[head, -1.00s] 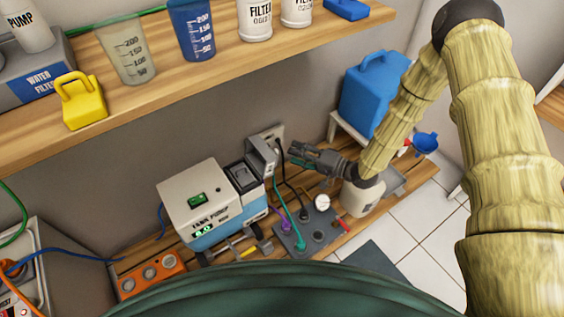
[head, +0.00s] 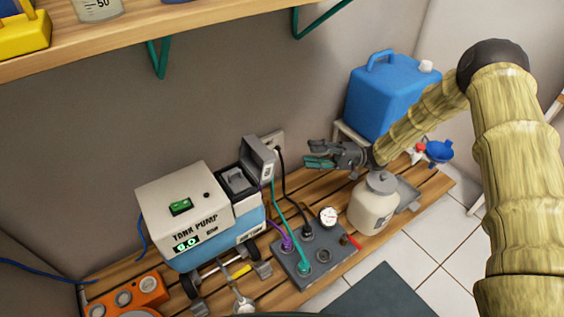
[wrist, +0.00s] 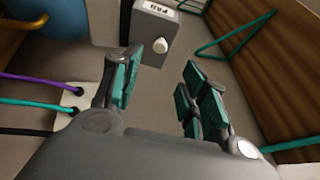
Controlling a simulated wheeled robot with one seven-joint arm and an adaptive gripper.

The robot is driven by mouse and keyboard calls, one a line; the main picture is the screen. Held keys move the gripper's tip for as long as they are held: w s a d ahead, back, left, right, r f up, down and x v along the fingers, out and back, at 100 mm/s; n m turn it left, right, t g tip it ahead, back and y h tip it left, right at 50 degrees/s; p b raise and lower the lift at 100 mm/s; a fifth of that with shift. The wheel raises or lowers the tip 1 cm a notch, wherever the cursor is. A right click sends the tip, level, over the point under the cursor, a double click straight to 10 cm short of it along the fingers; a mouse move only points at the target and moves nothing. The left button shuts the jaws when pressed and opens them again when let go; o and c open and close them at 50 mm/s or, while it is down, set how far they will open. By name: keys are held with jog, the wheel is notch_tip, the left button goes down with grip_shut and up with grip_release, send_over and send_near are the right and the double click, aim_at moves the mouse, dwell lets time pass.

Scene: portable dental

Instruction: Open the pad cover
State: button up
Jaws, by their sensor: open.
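In the head view a grey boxy cover (head: 258,156) stands tilted up at the right rear of the tank pump (head: 190,215), beside a dark housing with a grey panel (head: 238,181). In the wrist view a grey box (wrist: 151,32) marked "PAD", with a white knob (wrist: 161,46), lies beyond the fingers; it appears to be this cover. My gripper (head: 318,155) is to the right of the cover, its teal-padded fingers pointing left towards it, with a gap between. In the wrist view my gripper (wrist: 160,80) is open and empty.
A wall outlet (head: 274,142) with cables sits close behind the cover. Purple, teal and black cables run to a grey manifold box (head: 310,256). A cream jar (head: 373,205) stands below my gripper; a blue jug (head: 388,95) is behind it. A shelf (head: 120,52) is above.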

aim_at(277, 154)
jog(key=shift+b+x, duration=2.3)
jog(key=shift+x, duration=3)
jog(key=shift+s, duration=0.1)
jog(key=shift+c, duration=0.3)
grip_shut()
